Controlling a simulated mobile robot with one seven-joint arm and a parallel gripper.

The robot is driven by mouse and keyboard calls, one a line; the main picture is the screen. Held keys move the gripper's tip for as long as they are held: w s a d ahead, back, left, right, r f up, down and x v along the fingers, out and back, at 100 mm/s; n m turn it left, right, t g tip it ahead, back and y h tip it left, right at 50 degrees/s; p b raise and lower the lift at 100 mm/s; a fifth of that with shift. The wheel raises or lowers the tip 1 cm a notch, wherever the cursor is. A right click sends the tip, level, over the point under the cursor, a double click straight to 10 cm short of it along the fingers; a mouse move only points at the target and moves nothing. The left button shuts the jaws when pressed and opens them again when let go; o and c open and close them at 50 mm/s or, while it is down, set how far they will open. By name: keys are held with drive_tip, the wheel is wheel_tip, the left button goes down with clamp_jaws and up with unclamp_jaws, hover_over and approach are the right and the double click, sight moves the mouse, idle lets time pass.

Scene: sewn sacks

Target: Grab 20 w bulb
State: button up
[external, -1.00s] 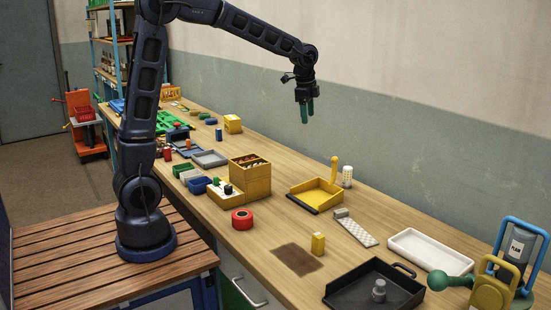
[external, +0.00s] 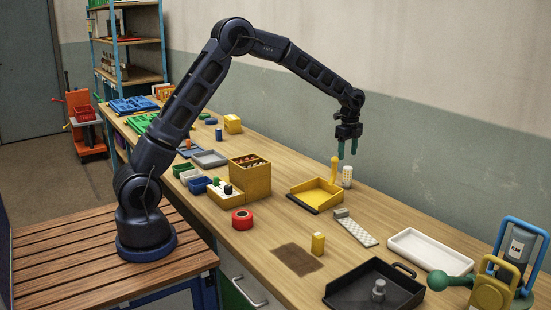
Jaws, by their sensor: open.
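No label reading 20 W is legible, so I cannot tell for certain which thing is the bulb. A small white upright cylinder with faint markings (external: 347,178) stands on the bench near the wall, just right of the yellow pan's upright handle. The fingertips appear a little above the cylinder's top; the exact gap is hard to judge.
The yellow pan (external: 316,195) with its tall handle (external: 334,170) stands close left of the cylinder. A grey-white strip (external: 357,232), white tray (external: 432,249) and black tray (external: 350,291) lie nearer the front right. A yellow box (external: 250,177) stands left.

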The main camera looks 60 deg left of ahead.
sight(348, 167)
drive_tip(key=f, duration=1)
drive_tip(key=shift+w+d+f, duration=0.1)
drive_tip(key=shift+d, duration=0.15)
drive_tip(key=shift+c, duration=0.4)
drive_tip(key=c, duration=1)
